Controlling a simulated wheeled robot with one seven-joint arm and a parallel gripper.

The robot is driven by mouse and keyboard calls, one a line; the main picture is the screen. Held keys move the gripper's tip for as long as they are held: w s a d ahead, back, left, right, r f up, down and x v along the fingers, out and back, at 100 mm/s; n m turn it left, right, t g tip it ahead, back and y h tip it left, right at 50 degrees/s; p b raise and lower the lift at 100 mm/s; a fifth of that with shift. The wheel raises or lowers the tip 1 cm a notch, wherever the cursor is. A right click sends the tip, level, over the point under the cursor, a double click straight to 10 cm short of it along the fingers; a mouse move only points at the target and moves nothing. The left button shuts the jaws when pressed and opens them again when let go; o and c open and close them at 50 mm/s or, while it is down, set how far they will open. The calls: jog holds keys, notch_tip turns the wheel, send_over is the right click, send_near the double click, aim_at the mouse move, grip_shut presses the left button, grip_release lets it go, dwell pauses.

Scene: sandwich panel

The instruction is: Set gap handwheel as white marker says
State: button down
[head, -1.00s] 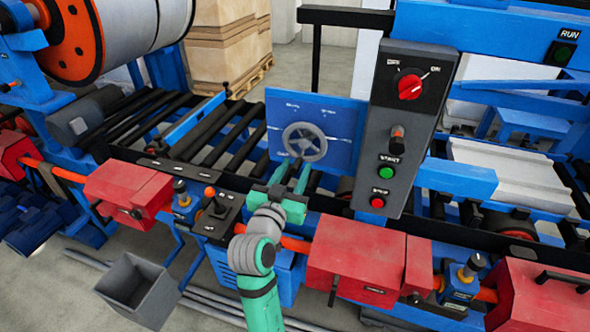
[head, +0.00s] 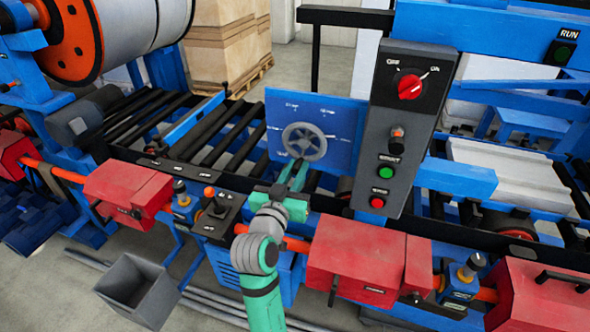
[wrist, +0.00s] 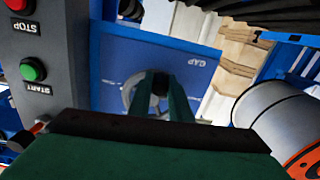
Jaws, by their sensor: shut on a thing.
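The gap handwheel (head: 305,142) is a grey spoked wheel on a blue panel (head: 347,112). White ticks and small labels surround it; I cannot read the labels reliably in the head view. A white line shows right of the wheel. My gripper (head: 297,166) reaches up to the wheel's lower rim. In the wrist view the fingers (wrist: 160,90) are shut on a dark handle (wrist: 160,83) of the wheel. The grey rim (wrist: 130,92) shows behind them, partly hidden. The word GAP on the panel appears upside down there.
A grey control box (head: 407,130) with a red rotary switch, a green button and a red button stands close right of the panel. Red housings (head: 355,258) and a small joystick box (head: 219,213) line the front. Rollers (head: 215,130) lie behind. A grey bin (head: 137,290) stands on the floor.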

aim_at(317, 158)
jog(key=shift+s+d+r+n, duration=0.25)
jog(key=shift+d+n, duration=0.4)
jog(key=shift+n, duration=0.9)
jog(key=shift+s+d+r+n, duration=0.25)
jog(key=shift+d+n, duration=0.45)
jog(key=shift+n, duration=0.9)
jog(key=shift+s+d+r+n, duration=0.2)
jog(key=shift+d+n, duration=0.45)
jog(key=shift+n, duration=0.9)
jog(key=shift+r, duration=0.1)
jog(key=c, duration=1.6)
grip_release()
jog(key=shift+c, duration=0.2)
jog(key=v, duration=1)
jog(key=shift+s, duration=0.35)
jog(key=shift+a, duration=0.1)
